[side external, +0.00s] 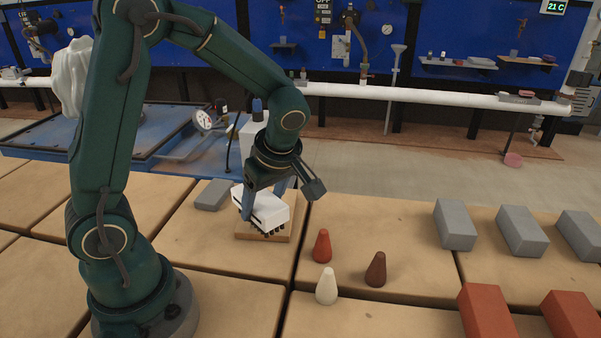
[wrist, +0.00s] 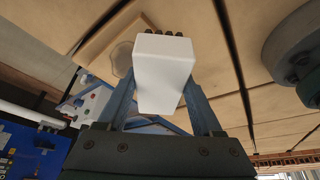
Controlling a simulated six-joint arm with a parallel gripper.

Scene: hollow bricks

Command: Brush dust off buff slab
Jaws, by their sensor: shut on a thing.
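My gripper (side external: 264,196) is shut on a white brush (side external: 266,209), a block with short dark bristles underneath. The brush also shows between the fingers in the wrist view (wrist: 163,70). It is over the buff slab (side external: 243,236), a flat square piece lying on the tan surface, and covers much of it in the side view. The bristles are at or just above the slab; I cannot tell whether they touch. In the wrist view, a pale greyish dust patch (wrist: 122,58) shows on the slab (wrist: 96,46), beside the brush and partly hidden by it.
Several grey bricks (side external: 455,225) and red bricks (side external: 487,312) lie further right. Dark gaps divide the tan surface.

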